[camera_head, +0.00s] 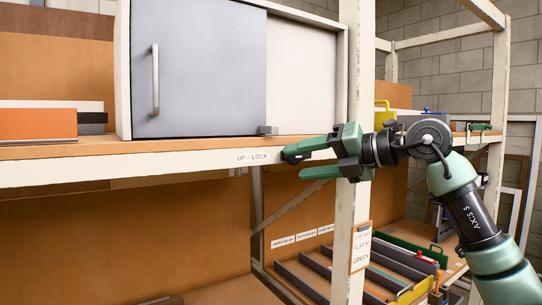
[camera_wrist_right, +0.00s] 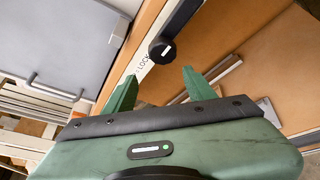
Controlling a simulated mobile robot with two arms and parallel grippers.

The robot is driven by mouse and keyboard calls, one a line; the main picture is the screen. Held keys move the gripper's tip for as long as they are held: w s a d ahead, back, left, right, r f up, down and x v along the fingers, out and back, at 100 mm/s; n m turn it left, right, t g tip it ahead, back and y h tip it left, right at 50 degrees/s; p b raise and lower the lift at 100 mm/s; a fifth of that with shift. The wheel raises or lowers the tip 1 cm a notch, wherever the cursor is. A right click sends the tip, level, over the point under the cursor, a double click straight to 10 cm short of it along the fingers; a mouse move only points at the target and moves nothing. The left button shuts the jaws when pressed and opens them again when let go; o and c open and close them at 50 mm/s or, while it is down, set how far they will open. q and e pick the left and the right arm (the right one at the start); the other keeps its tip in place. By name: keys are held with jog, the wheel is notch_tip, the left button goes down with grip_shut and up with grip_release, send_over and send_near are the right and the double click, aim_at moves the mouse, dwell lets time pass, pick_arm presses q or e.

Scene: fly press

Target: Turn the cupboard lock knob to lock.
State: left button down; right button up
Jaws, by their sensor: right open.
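The lock knob (camera_wrist_right: 162,50) is round and black with a small white mark, on the shelf's pale front edge. In the head view the knob (camera_head: 292,157) shows just past my right gripper's fingertips, beside the label "UP = LOCK" (camera_head: 252,157). My right gripper (camera_head: 304,162) is open and empty. In the right wrist view the knob lies ahead of the gripper (camera_wrist_right: 158,77), between the lines of its two fingers, apart from both. The cupboard (camera_head: 200,65) has a grey sliding door. My left gripper is not in view.
The door has a bar handle (camera_head: 155,80), and a small grey block (camera_head: 268,130) sits at its lower right corner. A pale upright post (camera_head: 357,70) stands close behind my right gripper. Racked bars (camera_head: 310,277) lie below. An orange box (camera_head: 38,124) is at left.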

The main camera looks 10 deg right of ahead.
aim_at(296, 156)
jog(key=shift+m+t+h, duration=0.3)
jog(key=shift+h, duration=0.6)
jog(key=w+p, duration=0.2)
jog(key=w, duration=0.1)
jog(key=w+a+p, duration=0.1)
jog(key=w, duration=0.1)
jog(key=shift+r, duration=0.1)
grip_shut()
jog(key=shift+r, duration=0.1)
dwell(0.7)
